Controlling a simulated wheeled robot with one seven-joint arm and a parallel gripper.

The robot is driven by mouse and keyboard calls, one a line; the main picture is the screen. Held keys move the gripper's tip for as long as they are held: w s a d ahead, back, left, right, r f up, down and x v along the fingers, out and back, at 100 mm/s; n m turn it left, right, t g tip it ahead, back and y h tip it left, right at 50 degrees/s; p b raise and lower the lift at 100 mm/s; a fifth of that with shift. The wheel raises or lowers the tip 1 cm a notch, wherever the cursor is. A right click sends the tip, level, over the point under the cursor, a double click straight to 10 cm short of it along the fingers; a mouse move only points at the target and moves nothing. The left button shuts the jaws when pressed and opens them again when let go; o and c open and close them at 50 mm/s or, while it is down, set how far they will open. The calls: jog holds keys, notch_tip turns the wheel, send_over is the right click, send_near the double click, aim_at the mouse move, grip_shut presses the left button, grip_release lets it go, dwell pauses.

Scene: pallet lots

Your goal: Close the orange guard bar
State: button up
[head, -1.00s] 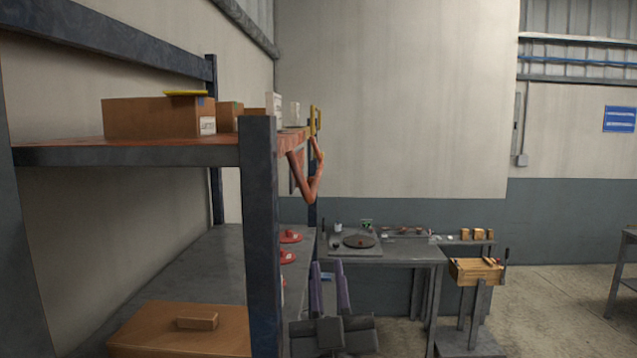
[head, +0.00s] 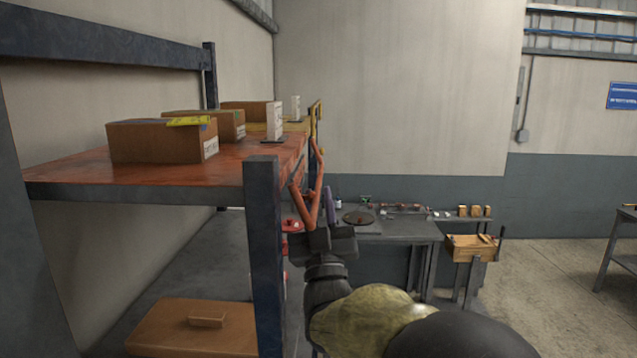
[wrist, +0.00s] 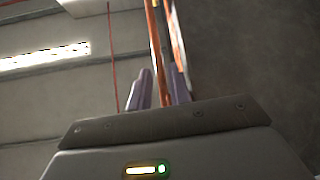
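The orange guard bar (head: 318,178) hangs in a V shape at the shelf's right side, behind the front post. Its low point is by my gripper. My gripper (head: 326,205) is raised to the bar, with one purple finger showing just right of it in the head view; the other finger is hidden. In the wrist view the orange bar (wrist: 154,45) runs between the two purple fingers of my gripper (wrist: 158,84). The fingers stand apart with a small gap beside the bar. I cannot tell if either finger touches it.
The shelf's red-brown top (head: 90,172) carries several cardboard boxes (head: 160,141). The dark front post (head: 262,240) stands just left of my gripper. A lidded brown box (head: 190,328) sits lower. A workbench (head: 405,230) stands behind; floor at right is open.

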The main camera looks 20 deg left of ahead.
jog(key=shift+w+a+r, duration=0.15)
jog(key=shift+w+r, duration=0.25)
jog(key=shift+r, duration=0.05)
grip_shut()
jog(key=shift+n+g+y+b, duration=0.3)
jog(key=shift+n+y+b, duration=0.2)
jog(key=shift+y, duration=0.2)
